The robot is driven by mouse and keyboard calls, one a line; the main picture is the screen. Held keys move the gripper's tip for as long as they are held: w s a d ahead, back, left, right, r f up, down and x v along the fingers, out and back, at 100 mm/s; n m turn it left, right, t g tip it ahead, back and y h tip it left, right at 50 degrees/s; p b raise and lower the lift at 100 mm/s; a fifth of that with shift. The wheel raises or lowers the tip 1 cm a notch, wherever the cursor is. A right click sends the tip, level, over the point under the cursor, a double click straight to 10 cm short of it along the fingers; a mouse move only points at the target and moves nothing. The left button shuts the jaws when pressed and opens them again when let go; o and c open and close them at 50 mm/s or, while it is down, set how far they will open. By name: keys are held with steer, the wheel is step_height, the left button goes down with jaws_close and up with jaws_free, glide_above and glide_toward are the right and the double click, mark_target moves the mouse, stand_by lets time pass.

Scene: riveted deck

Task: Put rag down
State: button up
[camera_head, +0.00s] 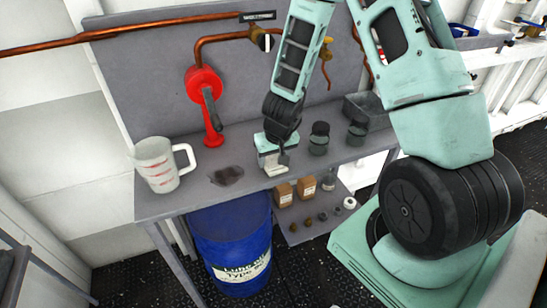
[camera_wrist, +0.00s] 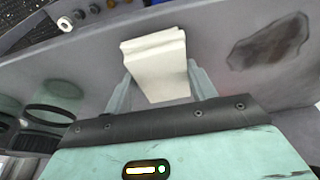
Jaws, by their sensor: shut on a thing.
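The rag is a folded off-white block. In the wrist view the rag (camera_wrist: 156,62) sits between the two fingers of my gripper (camera_wrist: 158,85), which is shut on it. In the head view my gripper (camera_head: 272,150) is over the middle of the grey workbench (camera_head: 205,200), with the rag (camera_head: 276,168) below it near the front edge. I cannot tell whether the rag touches the bench top. A dark stain (camera_head: 227,175) lies on the bench left of the rag; it also shows at the right of the wrist view (camera_wrist: 268,42).
A measuring jug (camera_head: 157,165) stands at the bench's left end. Dark jars (camera_head: 319,139) and a grey bin (camera_head: 365,108) stand right of my gripper. A red valve (camera_head: 204,84) with a copper pipe is behind.

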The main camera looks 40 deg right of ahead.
steer(key=o, duration=0.9)
steer(key=shift+f, duration=0.1)
steer(key=d+p+v, duration=0.1)
steer(key=p+v, duration=0.5)
steer(key=v, duration=0.6)
steer(key=s+a+r+n+g+y, duration=0.1)
steer(key=s+a+r+n+y, duration=0.25)
steer(key=a, duration=0.75)
steer(key=s+a+r+n, duration=0.35)
steer(key=a+r, duration=0.25)
steer(key=a, duration=0.4)
steer(key=s+a+r+n, duration=0.1)
steer(key=s, duration=0.3)
steer(key=s+a+r+n+g+h, duration=0.1)
steer(key=s+r, duration=0.1)
steer(key=s, duration=0.3)
steer(key=s+a+r+n+h, duration=0.1)
steer(key=s+n, duration=0.1)
steer(key=s, duration=0.3)
steer(key=shift+a+r+g, duration=0.2)
steer(key=shift+r+g, duration=0.1)
steer(key=shift+g, duration=0.1)
